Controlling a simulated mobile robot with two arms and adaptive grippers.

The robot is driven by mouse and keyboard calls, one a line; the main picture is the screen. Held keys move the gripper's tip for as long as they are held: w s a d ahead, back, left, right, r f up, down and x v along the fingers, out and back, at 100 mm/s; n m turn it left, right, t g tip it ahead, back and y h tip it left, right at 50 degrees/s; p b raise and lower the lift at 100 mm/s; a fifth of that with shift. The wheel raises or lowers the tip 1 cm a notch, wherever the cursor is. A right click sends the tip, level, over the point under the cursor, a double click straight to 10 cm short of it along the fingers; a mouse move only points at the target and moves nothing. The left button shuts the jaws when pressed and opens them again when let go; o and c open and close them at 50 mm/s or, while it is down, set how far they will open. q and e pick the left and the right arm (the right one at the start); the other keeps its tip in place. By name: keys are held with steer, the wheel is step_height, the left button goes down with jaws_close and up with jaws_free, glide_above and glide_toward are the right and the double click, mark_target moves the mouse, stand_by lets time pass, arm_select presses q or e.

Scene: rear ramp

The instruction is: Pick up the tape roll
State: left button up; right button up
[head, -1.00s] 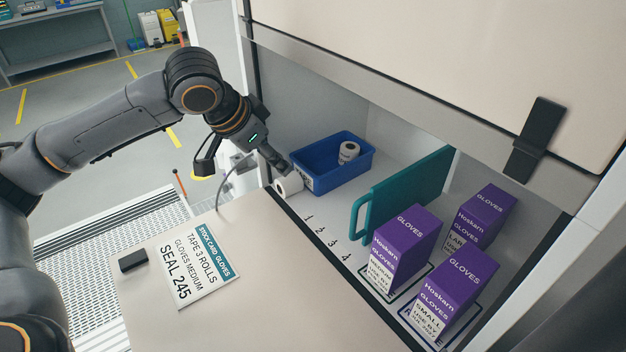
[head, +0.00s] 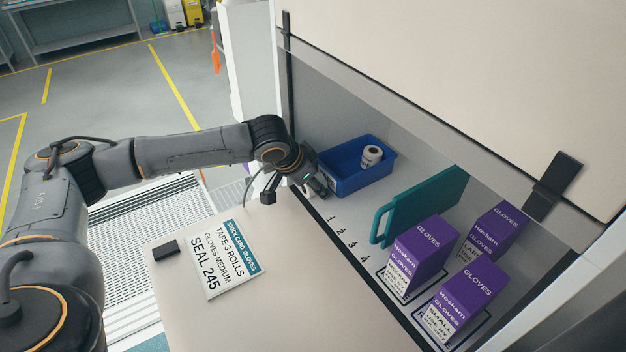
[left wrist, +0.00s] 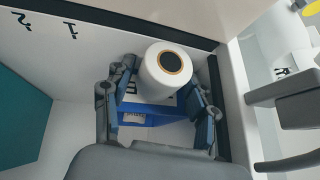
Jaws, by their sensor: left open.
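In the head view my left gripper (head: 318,188) is at the shelf's front left, beside the blue bin, and hides this roll. Another white roll (head: 371,156) stands inside the blue bin (head: 353,183). My right gripper is not in view.
A teal board (head: 425,205) stands upright right of the bin. Several purple glove boxes (head: 418,257) stand further right. A stock card (head: 217,259) and a small black block (head: 166,250) lie on the front panel. A raised door (head: 440,85) overhangs the shelf.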

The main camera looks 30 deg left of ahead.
arm_select(q)
steer(key=shift+d, duration=0.1)
steer(key=shift+s, duration=0.1)
steer(key=c, duration=0.8)
steer(key=shift+c, duration=0.7)
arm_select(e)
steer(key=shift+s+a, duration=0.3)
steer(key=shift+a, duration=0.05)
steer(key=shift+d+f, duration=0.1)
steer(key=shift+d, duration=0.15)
arm_select(q)
steer(key=shift+r, duration=0.1)
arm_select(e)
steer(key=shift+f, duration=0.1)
arm_select(q)
steer(key=shift+r+b, duration=0.55)
steer(key=shift+b, duration=0.25)
steer(key=s+r+b, duration=0.6)
steer(key=s+r, duration=0.5)
steer(key=s, duration=0.3)
steer(key=shift+r, duration=0.4)
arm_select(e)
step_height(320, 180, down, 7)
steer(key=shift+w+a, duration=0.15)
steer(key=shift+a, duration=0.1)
